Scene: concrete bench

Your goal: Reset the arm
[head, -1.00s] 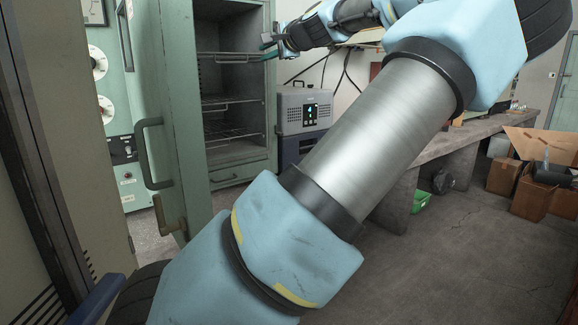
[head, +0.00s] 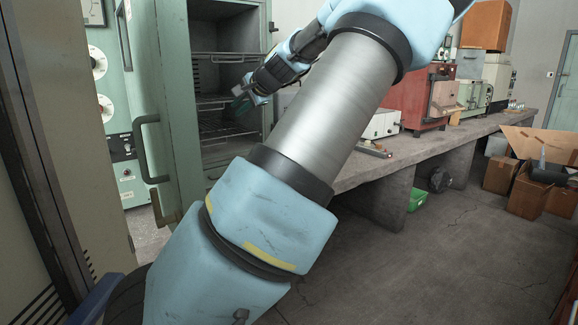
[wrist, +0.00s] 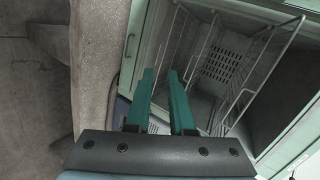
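My gripper (head: 240,104) is in front of the open green cabinet (head: 268,60), around the height of its middle shelves. In the wrist view, its two green fingers (wrist: 161,74) stand apart with a clear gap and nothing between them. Wire racks (wrist: 215,65) of the cabinet lie beyond the fingertips and to the right. I cannot tell from the head view how far the fingertips are from the racks. My arm slants across the middle of the head view and hides part of the cabinet and bench.
The cabinet door (head: 178,100) stands open at left. A concrete bench (head: 420,150) runs along the right, bearing a red cabinet (head: 405,92) and a white box (head: 381,123). Cardboard boxes (head: 528,195) and a green crate (head: 417,199) sit on the floor.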

